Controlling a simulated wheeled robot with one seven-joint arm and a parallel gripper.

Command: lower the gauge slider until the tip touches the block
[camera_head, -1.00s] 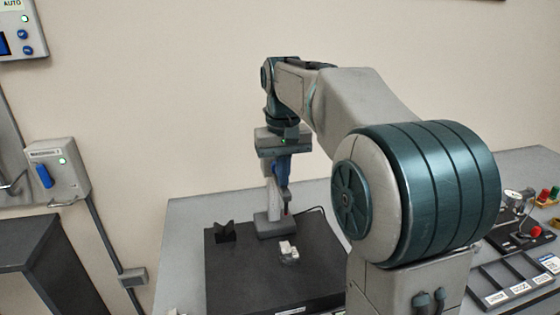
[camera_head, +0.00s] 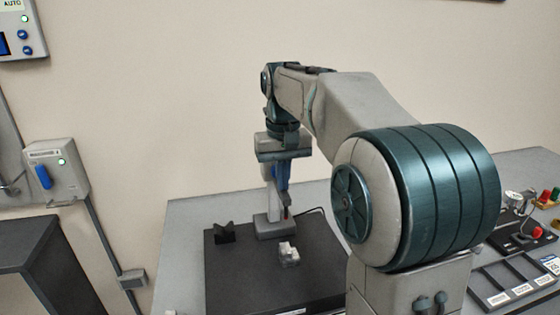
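The height gauge stands on the dark plate (camera_head: 235,280), with its grey base (camera_head: 275,230) near the plate's back edge. Its blue slider (camera_head: 282,178) sits on the upright column, at and just below my gripper (camera_head: 284,160). The gripper points down at the slider; its fingers are too small and hidden to tell whether they are shut on it. A small dark tip with a spot of red (camera_head: 286,212) hangs below the slider. A light block (camera_head: 288,252) sits on the plate in front of the gauge base. I cannot make out contact between tip and block.
A black V-shaped block (camera_head: 224,234) stands on the plate left of the gauge. A dark cable runs behind the gauge. A wall box with a blue handle (camera_head: 45,177) is at the left.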

